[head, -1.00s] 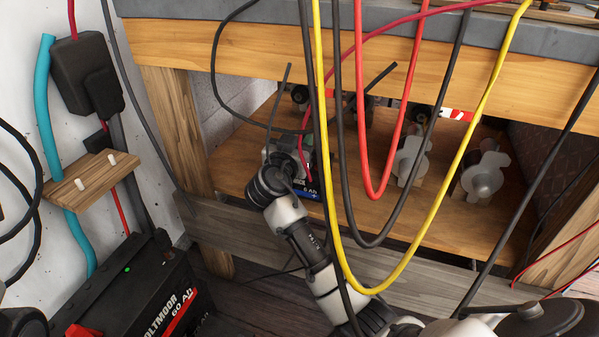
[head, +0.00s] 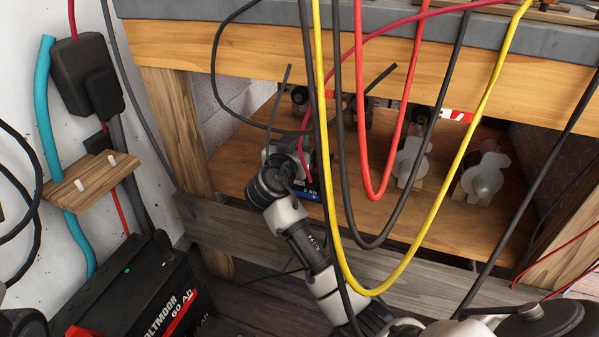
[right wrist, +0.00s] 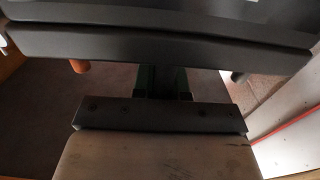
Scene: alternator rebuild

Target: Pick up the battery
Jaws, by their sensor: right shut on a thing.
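The small battery (head: 311,190) with a blue label is at the lower shelf, partly hidden behind my right arm and the hanging cables. My right gripper is at the battery, its fingers hidden in the head view behind my wrist. In the right wrist view the fingers of my right gripper (right wrist: 163,82) are shut at a dark slab-like part of the battery (right wrist: 160,42). A red stub and a grey stub show beside the fingers. Whether the battery is clear of the shelf I cannot tell. My left gripper is not in view.
Yellow, red and black cables (head: 437,190) hang in front of the shelf (head: 367,205). Grey metal parts (head: 484,177) stand on its right. A front rail (head: 400,272) runs below it. A larger black battery (head: 140,295) marked 60 Ah is at lower left.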

